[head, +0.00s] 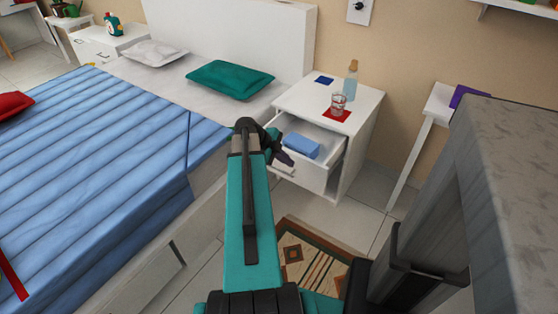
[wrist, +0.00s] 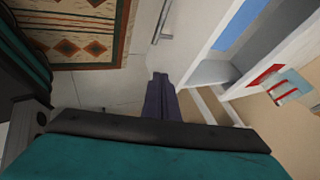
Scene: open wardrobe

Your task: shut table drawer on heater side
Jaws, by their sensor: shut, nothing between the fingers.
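A white bedside table (head: 359,144) stands right of the bed, with its drawer (head: 316,173) pulled open. A blue box-like item (head: 301,146) lies inside the drawer. The drawer's handle (head: 284,171) is on its front. My gripper (head: 288,158) is shut and empty at the drawer's front left edge; I cannot tell whether it touches. In the wrist view the shut fingers (wrist: 160,84) are just below the white drawer front (wrist: 182,38), whose handle (wrist: 163,19) shows near the top. No heater can be made out.
On the table top are a glass (head: 338,104) on a red mat (head: 337,116), a bottle (head: 350,82) and a dark blue item (head: 324,80). The bed (head: 110,150) is close on the left. A patterned rug (head: 306,262) lies on the floor in front.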

